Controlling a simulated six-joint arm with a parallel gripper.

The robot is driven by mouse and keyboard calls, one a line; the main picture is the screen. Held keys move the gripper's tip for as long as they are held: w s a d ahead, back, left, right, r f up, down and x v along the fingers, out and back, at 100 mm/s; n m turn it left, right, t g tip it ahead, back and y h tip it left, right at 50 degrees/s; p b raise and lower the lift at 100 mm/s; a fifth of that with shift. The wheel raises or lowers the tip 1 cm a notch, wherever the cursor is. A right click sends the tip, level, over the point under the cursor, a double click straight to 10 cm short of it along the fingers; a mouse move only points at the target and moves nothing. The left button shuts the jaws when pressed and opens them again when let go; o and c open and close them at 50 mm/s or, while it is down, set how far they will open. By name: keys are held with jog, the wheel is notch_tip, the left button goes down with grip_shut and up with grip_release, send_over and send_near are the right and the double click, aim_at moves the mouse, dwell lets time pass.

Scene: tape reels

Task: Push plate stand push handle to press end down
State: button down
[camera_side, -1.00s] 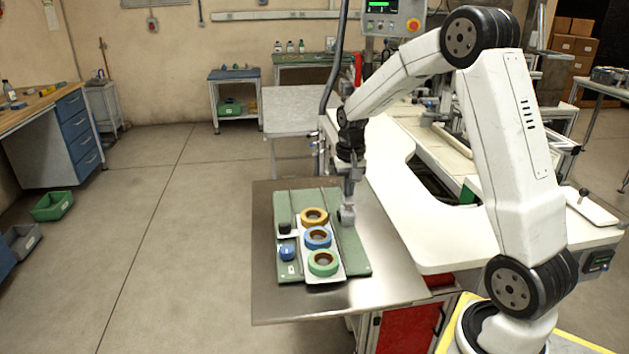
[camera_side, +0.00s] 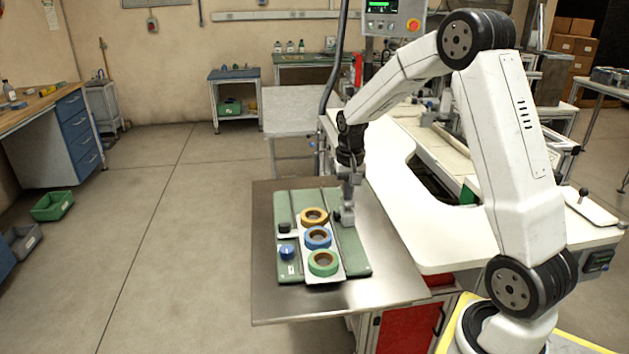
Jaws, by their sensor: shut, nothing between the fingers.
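The green plate stand (camera_side: 354,263) lies on the steel table top, with dark rails running along it. A white plate (camera_side: 335,275) on it carries a yellow reel (camera_side: 314,211), a blue reel (camera_side: 318,230) and a green reel (camera_side: 323,256) in a row. A black block (camera_side: 284,228) and a blue knob (camera_side: 287,251) sit at the stand's left side. My gripper (camera_side: 347,220) points down, shut and empty, at the stand's right side beside the yellow reel. A small dark part (camera_side: 337,216) shows at its left; I cannot tell if it is the push handle or if they touch.
The steel table top (camera_side: 380,295) is bare around the stand, in front and to the right. A white bench (camera_side: 425,240) adjoins it on the right. Open floor lies to the left.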

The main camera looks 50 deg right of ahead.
jog(key=shift+f, duration=0.75)
dwell(5.0)
jog(key=shift+r, duration=0.1)
jog(key=shift+r, duration=3.55)
